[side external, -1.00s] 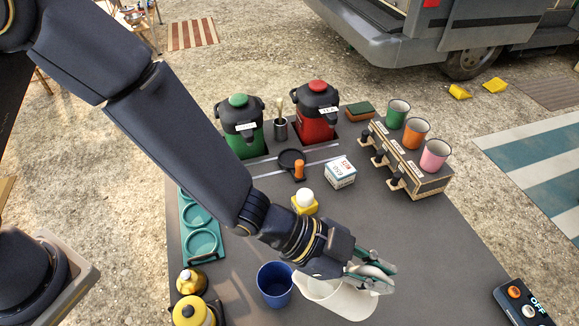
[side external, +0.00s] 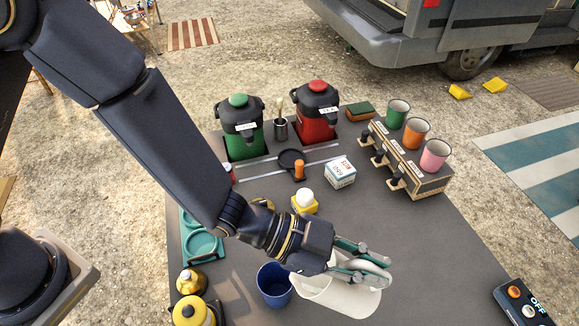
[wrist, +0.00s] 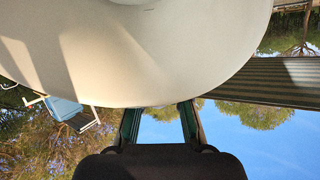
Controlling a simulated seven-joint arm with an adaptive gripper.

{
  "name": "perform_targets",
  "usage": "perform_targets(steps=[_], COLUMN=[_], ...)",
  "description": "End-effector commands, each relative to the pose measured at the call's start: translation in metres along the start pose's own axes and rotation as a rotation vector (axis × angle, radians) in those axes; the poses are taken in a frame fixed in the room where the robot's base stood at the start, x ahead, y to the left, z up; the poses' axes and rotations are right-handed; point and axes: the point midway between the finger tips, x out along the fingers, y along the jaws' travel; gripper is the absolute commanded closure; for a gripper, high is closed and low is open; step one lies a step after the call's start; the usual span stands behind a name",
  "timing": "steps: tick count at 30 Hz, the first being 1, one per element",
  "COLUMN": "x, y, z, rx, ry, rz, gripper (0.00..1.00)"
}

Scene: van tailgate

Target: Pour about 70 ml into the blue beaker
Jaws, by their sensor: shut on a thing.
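The blue beaker (side external: 274,285) stands upright on the table near its front edge. My gripper (side external: 364,266) is shut on a white jug (side external: 340,297), just right of the beaker. The jug is tilted with its spout side toward the beaker, and its left end is at the beaker's rim. I cannot tell whether liquid is flowing or how much is in the beaker. In the wrist view the jug's pale body (wrist: 140,50) fills the upper part, above the gripper fingers (wrist: 160,122).
Yellow-topped bottles (side external: 192,312) stand left of the beaker. A green tray (side external: 203,245) with round recesses lies behind them. A white egg-like object on a yellow block (side external: 305,202), a small box (side external: 340,172) and a cup rack (side external: 408,165) are farther back. A control box (side external: 522,303) is at right.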

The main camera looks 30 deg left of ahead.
Motion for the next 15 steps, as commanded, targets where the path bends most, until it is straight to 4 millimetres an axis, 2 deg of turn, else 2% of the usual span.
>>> perform_targets(steps=[15], x=[-0.012], y=[-0.001], z=[-0.008], rx=[0.004], ry=[0.101], rz=[-0.019], gripper=[1.00])
